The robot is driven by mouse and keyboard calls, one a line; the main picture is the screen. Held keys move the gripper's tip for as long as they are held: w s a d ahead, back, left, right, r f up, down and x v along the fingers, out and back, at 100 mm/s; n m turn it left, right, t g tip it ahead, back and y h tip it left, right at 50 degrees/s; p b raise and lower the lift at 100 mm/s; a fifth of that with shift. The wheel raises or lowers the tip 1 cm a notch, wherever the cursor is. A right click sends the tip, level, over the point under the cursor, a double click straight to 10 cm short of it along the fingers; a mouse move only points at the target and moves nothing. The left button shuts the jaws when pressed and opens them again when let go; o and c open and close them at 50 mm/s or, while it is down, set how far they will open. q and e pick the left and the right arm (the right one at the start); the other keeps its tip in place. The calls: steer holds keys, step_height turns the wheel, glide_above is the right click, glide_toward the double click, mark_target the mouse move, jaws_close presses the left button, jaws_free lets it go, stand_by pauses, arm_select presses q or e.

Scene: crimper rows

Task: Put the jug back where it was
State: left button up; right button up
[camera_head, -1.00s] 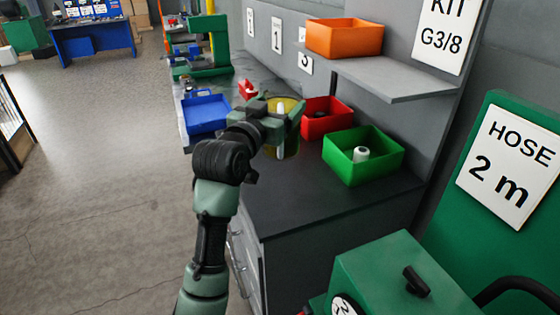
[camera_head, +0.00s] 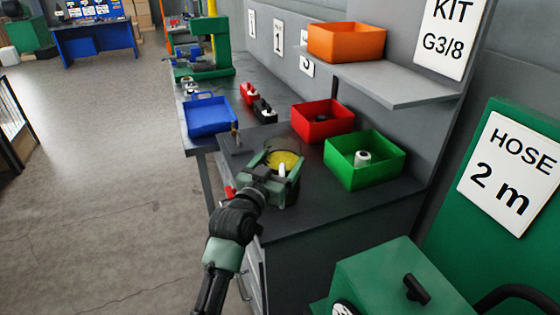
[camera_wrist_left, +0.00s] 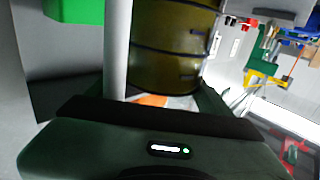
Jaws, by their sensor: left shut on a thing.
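The jug (camera_head: 287,159) is round, with yellow contents showing through its open top. It is at the near part of the dark bench top (camera_head: 330,208), left of the green bin. My left gripper (camera_head: 281,172) is shut on the jug, at its white upright handle. In the left wrist view the jug's olive-yellow wall (camera_wrist_left: 172,50) with dark bands fills the upper middle, and the white handle (camera_wrist_left: 116,45) stands between the fingers. I cannot tell whether the jug's base touches the bench. My right gripper is not in view.
A green bin (camera_head: 378,176) with a white roll and a red bin (camera_head: 314,130) stand close behind and right. A blue bin (camera_head: 211,122) and small red and black holders (camera_head: 264,112) are further back. A shelf (camera_head: 395,85) with an orange bin (camera_head: 346,43) overhangs the bench.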

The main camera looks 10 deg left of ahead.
arm_select(q)
steer(key=o, duration=2)
steer(key=shift+s, duration=0.1)
steer(key=shift+s+a+r+b, duration=0.1)
steer(key=shift+s+a+b, duration=0.25)
steer(key=shift+s, duration=1.6)
steer(key=shift+s+a+f+b, duration=0.1)
steer(key=shift+s+a+b, duration=0.3)
steer(key=shift+s, duration=1.5)
steer(key=shift+s+a+r+b, duration=0.1)
steer(key=shift+s+a+b, duration=0.25)
steer(key=shift+s, duration=1.6)
